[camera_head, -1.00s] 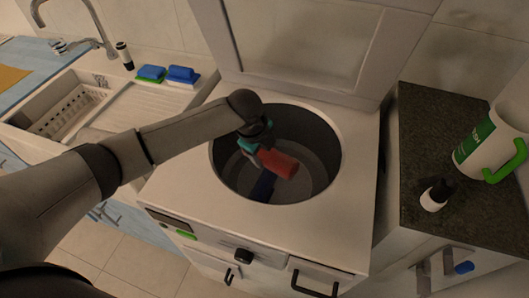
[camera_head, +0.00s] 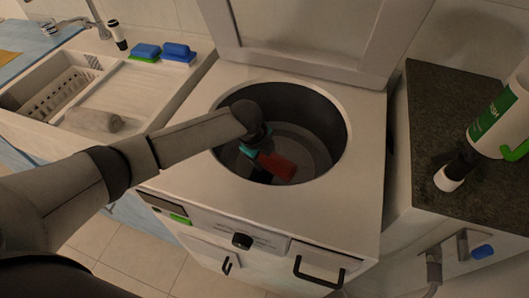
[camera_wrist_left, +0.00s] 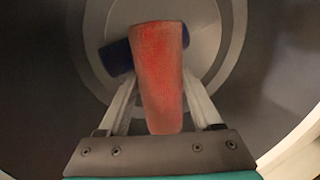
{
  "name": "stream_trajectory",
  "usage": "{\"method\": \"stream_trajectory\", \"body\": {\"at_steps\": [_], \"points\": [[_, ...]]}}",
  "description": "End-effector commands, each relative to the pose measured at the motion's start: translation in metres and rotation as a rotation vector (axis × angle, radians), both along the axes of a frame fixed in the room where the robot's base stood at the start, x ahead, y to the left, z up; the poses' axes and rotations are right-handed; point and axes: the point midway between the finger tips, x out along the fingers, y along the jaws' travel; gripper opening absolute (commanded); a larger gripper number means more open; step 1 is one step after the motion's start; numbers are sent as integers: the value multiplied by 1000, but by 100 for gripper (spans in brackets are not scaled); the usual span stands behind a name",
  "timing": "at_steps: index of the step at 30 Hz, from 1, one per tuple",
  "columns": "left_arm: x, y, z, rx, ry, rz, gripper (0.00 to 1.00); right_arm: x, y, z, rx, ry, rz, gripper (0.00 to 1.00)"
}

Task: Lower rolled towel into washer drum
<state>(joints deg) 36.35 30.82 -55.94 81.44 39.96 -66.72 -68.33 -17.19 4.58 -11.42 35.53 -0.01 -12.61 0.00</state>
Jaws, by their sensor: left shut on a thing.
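A red rolled towel (camera_head: 277,164) is inside the washer drum (camera_head: 316,118), below its rim. In the left wrist view the red towel (camera_wrist_left: 160,75) sits between the two fingers of my left gripper (camera_wrist_left: 160,108), which is shut on it. A dark blue roll (camera_wrist_left: 117,58) lies behind and below the towel, at the drum's bottom. In the head view my left gripper (camera_head: 260,150) is down in the drum, with my wrist at the opening. My right gripper is not in view.
The washer lid (camera_head: 295,40) stands open at the back. A sink (camera_head: 50,95) with blue sponges (camera_head: 145,51) and a grey roll (camera_head: 92,119) is on the left. A dark counter (camera_head: 430,130) on the right holds a white-and-green jug (camera_head: 497,118) and a small bottle (camera_head: 455,172).

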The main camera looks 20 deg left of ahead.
Motion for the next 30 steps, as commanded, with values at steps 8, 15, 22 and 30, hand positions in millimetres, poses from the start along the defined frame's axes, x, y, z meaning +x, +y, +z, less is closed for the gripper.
{"method": "stream_trajectory", "body": {"at_steps": [8,15,22,30], "points": [[0,-1,0,-1,-1,0,70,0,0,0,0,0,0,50],[0,-1,0,-1,-1,0,97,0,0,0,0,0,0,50],[0,0,0,-1,0,0,100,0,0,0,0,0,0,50],[-6,2,21,-1,-1,-1,100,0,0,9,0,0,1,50]]}}
